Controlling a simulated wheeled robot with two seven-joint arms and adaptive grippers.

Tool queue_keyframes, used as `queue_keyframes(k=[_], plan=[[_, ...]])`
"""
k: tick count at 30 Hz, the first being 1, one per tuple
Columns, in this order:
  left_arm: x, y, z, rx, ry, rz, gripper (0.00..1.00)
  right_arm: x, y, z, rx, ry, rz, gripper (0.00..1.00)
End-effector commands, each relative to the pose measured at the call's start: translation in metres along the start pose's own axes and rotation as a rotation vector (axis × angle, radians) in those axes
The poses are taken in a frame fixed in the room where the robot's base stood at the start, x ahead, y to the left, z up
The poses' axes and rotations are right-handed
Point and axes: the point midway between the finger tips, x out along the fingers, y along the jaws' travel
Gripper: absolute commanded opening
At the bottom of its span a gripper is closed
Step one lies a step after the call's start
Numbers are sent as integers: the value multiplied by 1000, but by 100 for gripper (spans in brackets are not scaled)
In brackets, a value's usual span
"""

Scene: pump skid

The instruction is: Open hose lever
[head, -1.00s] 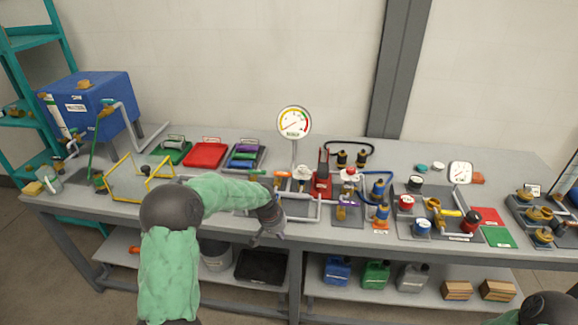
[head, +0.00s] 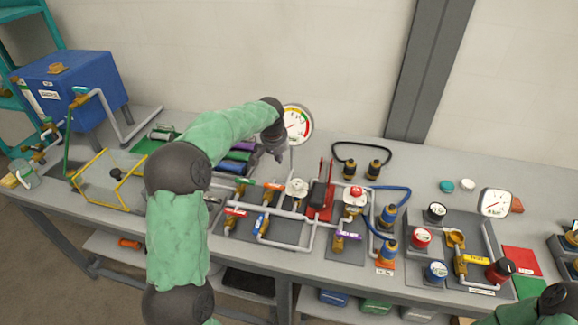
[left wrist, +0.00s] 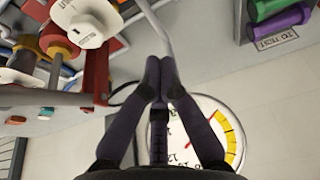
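A blue hose (head: 398,188) joins brass-and-blue couplings on the right of the bench. Beside it a valve has a purple lever (head: 348,235). Other levers on the pipework are red (head: 235,212), blue (head: 260,223) and orange (head: 273,186). I cannot tell from labels which one is the hose lever. My left gripper (head: 277,157) is raised beside the round gauge (head: 298,124), left of and away from the blue hose. In the left wrist view its fingers (left wrist: 160,75) meet at the tips and hold nothing visible; the gauge (left wrist: 208,128) is behind them. My right gripper is out of view.
A gauge post and upright red handle (head: 327,180) rise from the pipework. A black hose (head: 357,146) arches at the back. A panel with knobs and a yellow lever (head: 474,259) is at right. A blue tank (head: 75,90) stands at far left.

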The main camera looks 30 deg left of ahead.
Motion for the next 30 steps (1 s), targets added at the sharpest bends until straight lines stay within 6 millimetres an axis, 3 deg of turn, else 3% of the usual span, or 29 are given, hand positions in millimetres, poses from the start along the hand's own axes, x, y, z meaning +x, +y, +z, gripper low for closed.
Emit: queue_keyframes(k=[16,30], plan=[[6,0,1,0,-2,0,0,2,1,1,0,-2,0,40],[80,0,2,0,-3,0,0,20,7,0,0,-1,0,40]])
